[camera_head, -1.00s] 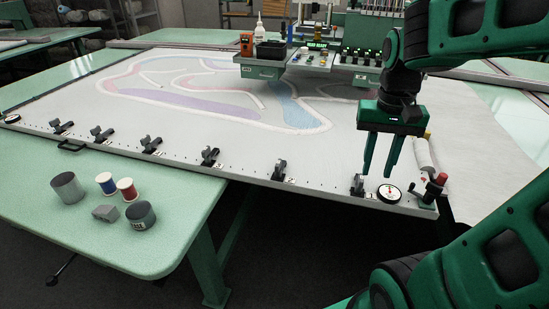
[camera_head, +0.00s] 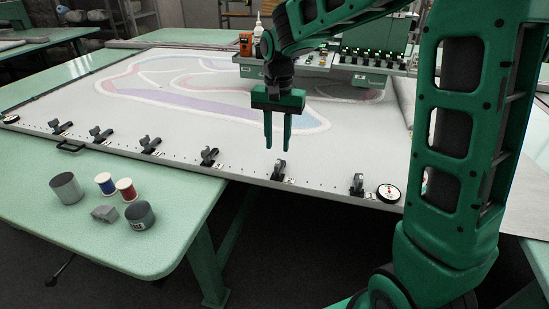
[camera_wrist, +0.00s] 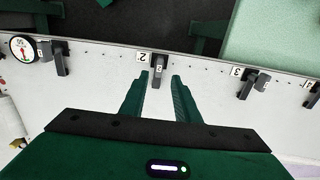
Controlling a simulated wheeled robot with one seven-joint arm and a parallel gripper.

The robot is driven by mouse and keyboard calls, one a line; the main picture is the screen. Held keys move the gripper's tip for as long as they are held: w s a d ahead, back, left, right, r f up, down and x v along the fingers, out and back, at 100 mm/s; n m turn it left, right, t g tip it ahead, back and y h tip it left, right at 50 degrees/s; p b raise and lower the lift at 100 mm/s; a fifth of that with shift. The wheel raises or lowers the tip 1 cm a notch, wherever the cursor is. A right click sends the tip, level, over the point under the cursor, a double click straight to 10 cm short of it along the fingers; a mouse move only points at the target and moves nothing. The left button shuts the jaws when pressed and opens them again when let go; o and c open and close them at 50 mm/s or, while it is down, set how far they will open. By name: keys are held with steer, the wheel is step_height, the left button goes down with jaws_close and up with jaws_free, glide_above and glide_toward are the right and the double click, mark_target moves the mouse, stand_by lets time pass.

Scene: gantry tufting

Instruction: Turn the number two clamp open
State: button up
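The number two clamp (camera_head: 279,172) is a small dark clamp on the table frame's front edge, beside a white label marked 2. In the wrist view the clamp (camera_wrist: 157,64) sits just beyond my fingertips, its grey lever pointing back between them. My gripper (camera_head: 277,147) points down above and slightly behind this clamp in the head view. In the wrist view my gripper (camera_wrist: 161,77) has its two green fingers apart with nothing held between them. I cannot tell the exact height gap or whether a finger touches the lever.
The number one clamp (camera_head: 357,185) and a round dial (camera_head: 388,193) are to the right. The number three clamp (camera_head: 209,156) and others line the edge leftward. Spools and cans, including a grey can (camera_head: 66,188), stand on the green table (camera_head: 100,245). Control boxes (camera_head: 370,73) stand behind.

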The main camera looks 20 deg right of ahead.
mark_target(277, 162)
step_height(277, 162, down, 6)
steer(key=shift+f, duration=0.1)
stand_by(0.4)
jaws_close()
steer(key=shift+a, duration=0.1)
